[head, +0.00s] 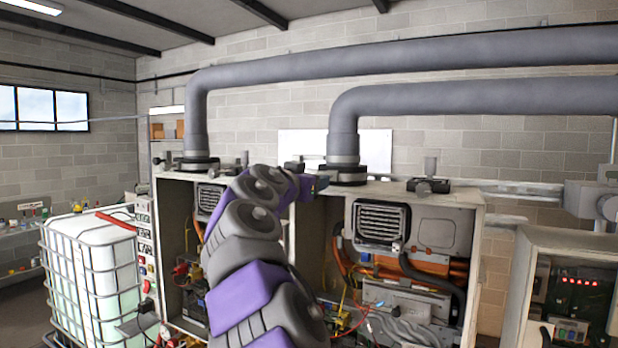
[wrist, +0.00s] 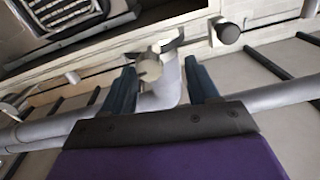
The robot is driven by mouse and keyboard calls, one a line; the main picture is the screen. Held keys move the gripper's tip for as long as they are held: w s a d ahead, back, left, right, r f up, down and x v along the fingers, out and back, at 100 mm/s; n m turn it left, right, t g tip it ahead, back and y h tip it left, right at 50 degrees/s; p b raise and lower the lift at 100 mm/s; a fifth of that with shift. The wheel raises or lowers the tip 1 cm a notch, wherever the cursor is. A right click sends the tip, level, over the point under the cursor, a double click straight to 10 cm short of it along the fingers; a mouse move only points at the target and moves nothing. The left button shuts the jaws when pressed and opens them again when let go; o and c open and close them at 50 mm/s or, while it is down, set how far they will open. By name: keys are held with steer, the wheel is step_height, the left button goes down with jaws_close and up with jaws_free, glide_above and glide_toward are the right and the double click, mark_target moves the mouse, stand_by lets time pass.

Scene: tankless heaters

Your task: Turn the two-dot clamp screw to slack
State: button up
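My gripper (head: 320,184) is at the top of the heater cabinets, beside the collar (head: 345,170) at the foot of the right-hand grey pipe. In the wrist view my gripper (wrist: 160,68) has its two dark blue fingers spread apart. A pale grey metal fitting (wrist: 150,66) shows between the fingertips; contact cannot be told. A dark round knob (wrist: 229,32) lies to the right beyond the fingers. In the head view a dark clamp with an upright stem (head: 430,182) sits on the right cabinet top. No dot marks can be made out, so I cannot tell which screw has two dots.
Two thick grey pipes (head: 450,97) rise from the cabinets and run right. The open right cabinet (head: 470,195) shows a vent grille (head: 381,222), hoses and wires. A caged white tank (head: 90,265) stands left, and a control box (head: 570,240) with red lights stands right.

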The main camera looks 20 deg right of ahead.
steer(key=d, duration=0.3)
steer(key=shift+w+f, duration=0.2)
steer(key=shift+s+d, duration=0.15)
steer(key=shift+c, duration=0.5)
steer(key=shift+r, duration=0.1)
steer(key=shift+c, duration=0.8)
steer(key=shift+a, duration=0.4)
steer(key=c, duration=0.8)
